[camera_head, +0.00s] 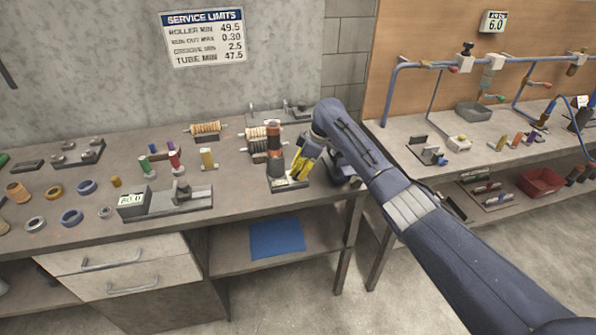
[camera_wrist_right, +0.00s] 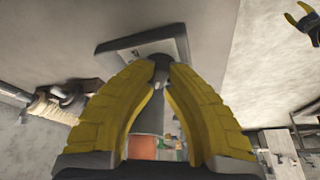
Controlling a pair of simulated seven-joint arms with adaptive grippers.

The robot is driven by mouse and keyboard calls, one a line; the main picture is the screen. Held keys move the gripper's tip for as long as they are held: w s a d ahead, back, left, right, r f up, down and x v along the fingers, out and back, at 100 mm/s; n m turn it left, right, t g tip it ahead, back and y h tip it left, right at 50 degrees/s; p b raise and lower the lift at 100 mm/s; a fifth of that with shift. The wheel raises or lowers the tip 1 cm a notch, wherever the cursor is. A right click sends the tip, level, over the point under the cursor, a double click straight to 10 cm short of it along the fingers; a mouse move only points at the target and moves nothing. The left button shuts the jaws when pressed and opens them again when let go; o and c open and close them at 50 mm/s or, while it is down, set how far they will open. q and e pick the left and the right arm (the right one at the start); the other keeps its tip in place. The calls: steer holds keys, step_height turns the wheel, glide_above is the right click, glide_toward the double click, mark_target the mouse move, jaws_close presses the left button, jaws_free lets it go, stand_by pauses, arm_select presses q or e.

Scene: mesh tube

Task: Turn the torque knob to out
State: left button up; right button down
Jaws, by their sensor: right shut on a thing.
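In the right wrist view, my right gripper (camera_wrist_right: 160,72) is shut on a small dark knob (camera_wrist_right: 160,61) above the pale base plate (camera_wrist_right: 118,50). The fingers hide most of the knob, and its marking and turned position cannot be read. A yellow and black claw (camera_wrist_right: 303,18), probably my left gripper, shows at that view's edge.
White-coiled rollers (camera_head: 259,139) lie close behind and left of the stand. A fixture with a display (camera_head: 133,199) stands farther left, among rings and coloured parts. The bench's right edge is close to the stand. A second bench (camera_head: 480,150) with pipes stands to the right.

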steer(key=shift+d+f, duration=0.1)
stand_by(0.4)
steer(key=c, duration=1.7)
jaws_free()
steer(key=v, duration=1.2)
steer(key=shift+w, duration=0.15)
